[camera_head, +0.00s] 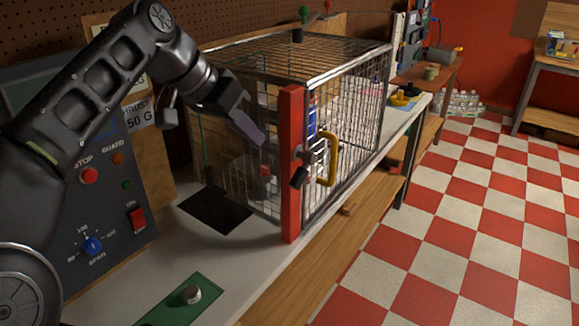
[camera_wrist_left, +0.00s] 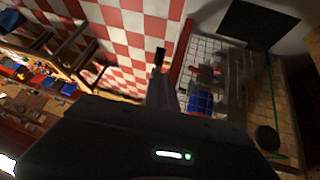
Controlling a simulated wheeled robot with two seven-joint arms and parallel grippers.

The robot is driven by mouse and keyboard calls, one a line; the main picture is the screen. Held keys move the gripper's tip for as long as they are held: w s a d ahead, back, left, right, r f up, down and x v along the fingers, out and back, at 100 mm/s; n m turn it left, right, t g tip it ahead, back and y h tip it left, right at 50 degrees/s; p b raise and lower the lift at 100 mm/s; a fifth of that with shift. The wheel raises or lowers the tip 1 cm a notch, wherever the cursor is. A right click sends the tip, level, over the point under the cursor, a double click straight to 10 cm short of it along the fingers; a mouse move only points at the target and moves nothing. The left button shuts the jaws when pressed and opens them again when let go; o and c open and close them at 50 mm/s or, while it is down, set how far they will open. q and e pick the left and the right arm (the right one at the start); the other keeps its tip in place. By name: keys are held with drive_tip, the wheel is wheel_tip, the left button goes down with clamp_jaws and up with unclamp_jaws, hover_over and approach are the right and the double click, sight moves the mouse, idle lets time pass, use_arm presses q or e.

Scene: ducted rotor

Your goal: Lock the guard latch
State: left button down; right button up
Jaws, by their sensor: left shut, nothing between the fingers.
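The guard is a wire-mesh cage (camera_head: 345,105) on the bench, with a red post (camera_head: 291,200) at its near corner. A latch with a metal pivot and a black grip (camera_head: 300,177) sits at this post; the grip points downward and slightly left. A yellow door handle (camera_head: 331,160) is just right of it. My left gripper (camera_head: 257,136) is shut and empty, left of the red post and above the latch's height in the picture. In the left wrist view, its fingers (camera_wrist_left: 163,92) point toward a black grip (camera_wrist_left: 160,56) beside the red post (camera_wrist_left: 184,60). I see no contact.
A control panel (camera_head: 95,215) with a red stop button (camera_head: 89,176) stands at the left. A green plate with a knob (camera_head: 191,294) lies on the bench in front. The checkered floor (camera_head: 450,220) to the right is clear.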

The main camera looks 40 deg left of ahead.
sight(295, 176)
use_arm(q)
drive_tip(key=p+x, duration=0.1)
drive_tip(key=x, duration=1.2)
drive_tip(key=shift+w+d+f, duration=0.1)
drive_tip(key=shift+w+f, duration=0.1)
use_arm(e)
drive_tip(key=shift+r, duration=0.3)
